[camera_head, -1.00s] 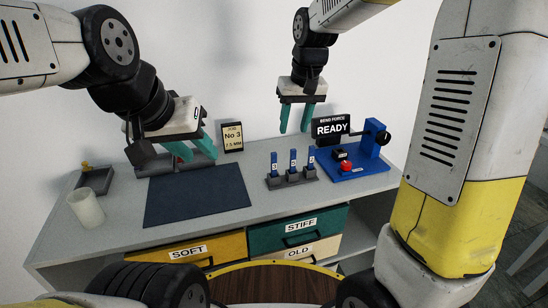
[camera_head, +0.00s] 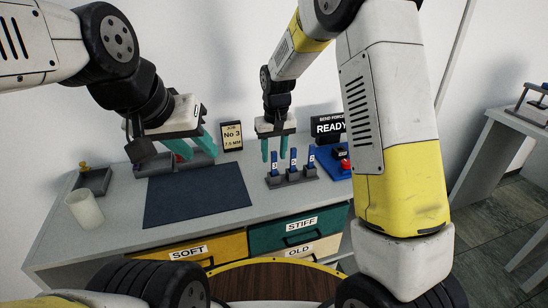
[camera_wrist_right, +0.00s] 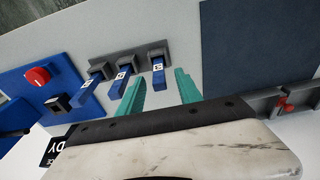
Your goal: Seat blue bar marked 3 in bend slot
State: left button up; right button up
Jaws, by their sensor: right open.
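Three blue bars stand upright in a row of grey holders: a left bar (camera_head: 274,160), a middle bar (camera_head: 293,157) and a right bar (camera_head: 311,156). Their numbers are too small to read surely. My right gripper (camera_head: 274,149) is open and empty, fingers down, over the left bar. In the right wrist view, that bar (camera_wrist_right: 158,72) appears between the open fingers (camera_wrist_right: 160,88), not gripped. The blue press (camera_head: 328,160) is right of the rack, partly hidden by my arm; its bend slot cannot be made out. My left gripper (camera_head: 192,147) is open above the back of the table.
A dark mat (camera_head: 197,194) covers the table's middle. A white cup (camera_head: 84,209) and a small tray (camera_head: 93,181) are at left. A "No 3" job card (camera_head: 231,135) and a "READY" sign (camera_head: 328,127) stand at the back. The press has a red knob (camera_wrist_right: 38,77).

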jog(key=shift+f, duration=0.15)
grip_shut()
dwell(1.4)
